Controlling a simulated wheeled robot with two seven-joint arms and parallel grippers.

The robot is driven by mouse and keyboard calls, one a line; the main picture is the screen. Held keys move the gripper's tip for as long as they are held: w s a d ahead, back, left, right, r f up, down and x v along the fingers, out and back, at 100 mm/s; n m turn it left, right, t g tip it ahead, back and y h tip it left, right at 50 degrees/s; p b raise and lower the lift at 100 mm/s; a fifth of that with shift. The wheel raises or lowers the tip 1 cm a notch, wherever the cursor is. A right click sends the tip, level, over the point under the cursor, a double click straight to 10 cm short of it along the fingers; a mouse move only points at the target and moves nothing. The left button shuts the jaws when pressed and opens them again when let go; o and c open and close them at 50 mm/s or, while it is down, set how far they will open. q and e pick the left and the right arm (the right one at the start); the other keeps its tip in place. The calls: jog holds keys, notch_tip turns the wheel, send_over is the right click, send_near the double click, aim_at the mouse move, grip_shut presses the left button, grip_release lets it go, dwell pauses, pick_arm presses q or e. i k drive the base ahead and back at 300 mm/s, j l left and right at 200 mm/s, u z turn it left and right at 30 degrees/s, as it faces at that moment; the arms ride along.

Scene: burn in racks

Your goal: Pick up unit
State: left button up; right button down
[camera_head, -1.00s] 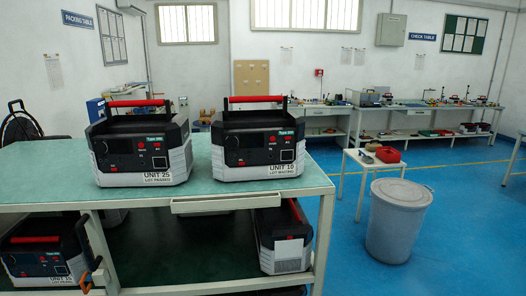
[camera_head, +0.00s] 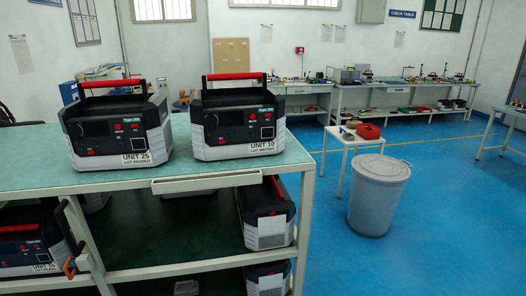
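Two black and light-grey units with red-grip handles stand upright on the green-topped table (camera_head: 35,160). Unit 25 (camera_head: 117,127) is on the left. Unit 10 (camera_head: 238,122) is on the right, close beside it with a narrow gap. More units stand on the lower shelf: one at the left (camera_head: 32,240) and one at the right (camera_head: 266,214). Part of another (camera_head: 268,279) shows lower down at the right. Neither of my grippers shows in the head view.
A grey lidded bin (camera_head: 378,195) stands on the blue floor right of the table. A small white stool-like table (camera_head: 349,143) with a red item is behind it. Long benches (camera_head: 400,112) line the back wall. The floor at the right front is clear.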

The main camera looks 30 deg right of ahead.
aim_at(222, 127)
jog(key=l, duration=0.8)
jog(key=k+l, duration=0.1)
jog(key=l, duration=0.75)
